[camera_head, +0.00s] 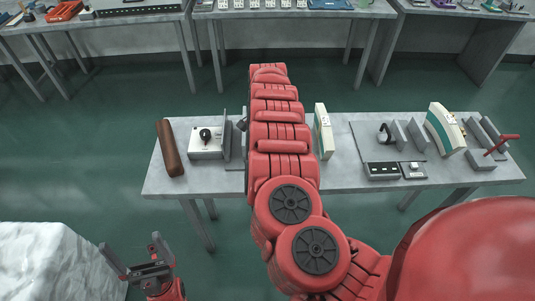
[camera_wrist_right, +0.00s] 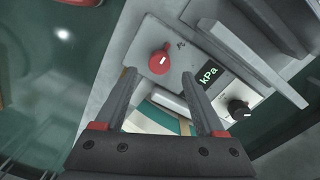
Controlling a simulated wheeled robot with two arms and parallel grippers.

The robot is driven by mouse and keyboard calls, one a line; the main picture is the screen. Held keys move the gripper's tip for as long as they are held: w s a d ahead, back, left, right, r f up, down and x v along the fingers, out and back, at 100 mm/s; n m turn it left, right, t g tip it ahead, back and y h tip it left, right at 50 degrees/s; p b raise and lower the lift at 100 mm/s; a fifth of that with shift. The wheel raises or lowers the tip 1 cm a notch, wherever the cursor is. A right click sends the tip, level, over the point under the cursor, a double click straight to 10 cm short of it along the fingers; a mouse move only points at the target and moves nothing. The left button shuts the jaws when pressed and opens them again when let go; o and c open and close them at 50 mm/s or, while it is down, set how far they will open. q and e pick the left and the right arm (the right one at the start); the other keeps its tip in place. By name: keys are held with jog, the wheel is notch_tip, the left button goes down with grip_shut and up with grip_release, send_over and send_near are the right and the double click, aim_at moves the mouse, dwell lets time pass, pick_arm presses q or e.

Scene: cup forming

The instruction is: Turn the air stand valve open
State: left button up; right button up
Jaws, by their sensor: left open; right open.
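In the right wrist view, a red knob (camera_wrist_right: 159,62) with a light mark sits on a grey panel (camera_wrist_right: 180,45). My right gripper (camera_wrist_right: 160,76) is open, with its fingertips apart on either side of the line to the knob and nothing between them. I cannot tell whether they touch the panel. In the head view my right arm hides this gripper and the red knob. My left gripper (camera_head: 138,262) is open and empty at the lower left, away from the table.
The panel also has a kPa display (camera_wrist_right: 208,76) and a black knob (camera_wrist_right: 239,109). On the table (camera_head: 345,183) are a brown bar (camera_head: 169,148), a box with a black knob (camera_head: 208,148), curved white-green pieces (camera_head: 443,129) and a red handle (camera_head: 503,143) at the right.

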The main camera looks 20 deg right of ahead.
notch_tip(320, 180, up, 13)
jog(key=b, duration=0.3)
jog(key=shift+w, duration=0.15)
jog(key=shift+f, duration=0.1)
